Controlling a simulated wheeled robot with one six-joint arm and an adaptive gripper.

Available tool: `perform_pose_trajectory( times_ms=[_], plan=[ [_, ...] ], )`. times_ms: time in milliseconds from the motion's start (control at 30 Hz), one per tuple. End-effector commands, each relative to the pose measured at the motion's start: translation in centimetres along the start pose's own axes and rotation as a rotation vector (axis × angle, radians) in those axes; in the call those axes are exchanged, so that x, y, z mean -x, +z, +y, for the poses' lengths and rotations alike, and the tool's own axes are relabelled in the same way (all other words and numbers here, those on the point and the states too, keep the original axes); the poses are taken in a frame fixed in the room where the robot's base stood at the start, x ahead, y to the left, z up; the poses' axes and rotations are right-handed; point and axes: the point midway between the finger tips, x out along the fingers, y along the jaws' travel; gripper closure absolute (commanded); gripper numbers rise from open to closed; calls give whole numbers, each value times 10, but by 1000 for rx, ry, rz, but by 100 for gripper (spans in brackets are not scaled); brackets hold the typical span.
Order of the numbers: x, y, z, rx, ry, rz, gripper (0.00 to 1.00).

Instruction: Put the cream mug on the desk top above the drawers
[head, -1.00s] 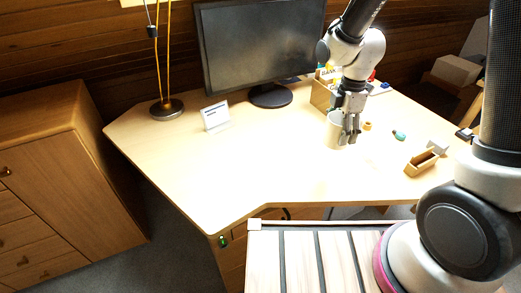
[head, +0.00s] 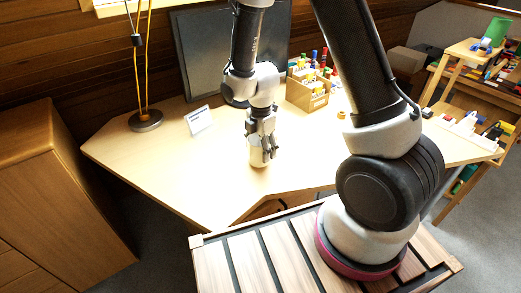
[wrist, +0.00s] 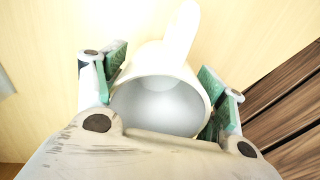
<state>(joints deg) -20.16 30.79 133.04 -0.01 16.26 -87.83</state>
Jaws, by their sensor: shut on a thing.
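The cream mug (head: 257,158) is upright over the pale desk top (head: 190,165), near its front left part. I cannot tell whether its base touches the desk. My gripper (head: 264,150) points down and is shut on the mug. In the wrist view the mug (wrist: 160,66) sits between the green finger pads of my gripper (wrist: 162,88), its open mouth facing the camera and its handle pointing to the top of the picture. The drawers under the desk are mostly hidden.
A lamp (head: 145,118), a small white card (head: 199,121) and a dark monitor (head: 215,58) stand behind and left of the mug. A wooden organizer (head: 308,92) with pens stands to the right. The desk left of the mug is clear. A wooden cabinet (head: 55,190) stands at the left.

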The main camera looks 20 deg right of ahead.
Motion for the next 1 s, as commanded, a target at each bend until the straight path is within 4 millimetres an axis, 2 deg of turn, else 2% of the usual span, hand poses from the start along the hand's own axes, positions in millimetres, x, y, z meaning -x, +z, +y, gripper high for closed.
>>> perform_pose_trajectory(
  times_ms=[100, 433, 467, 567, 1000],
  plan=[
    [-10, 0, 0, 0, 0, 0, 66],
    [-13, 0, 0, 0, 1, 0, 66],
    [-13, 0, 0, 0, 1, 0, 28],
    [-13, 0, 0, 0, 2, 0, 9],
    [-8, 0, 1, 0, 2, 0, 8]
  ],
)
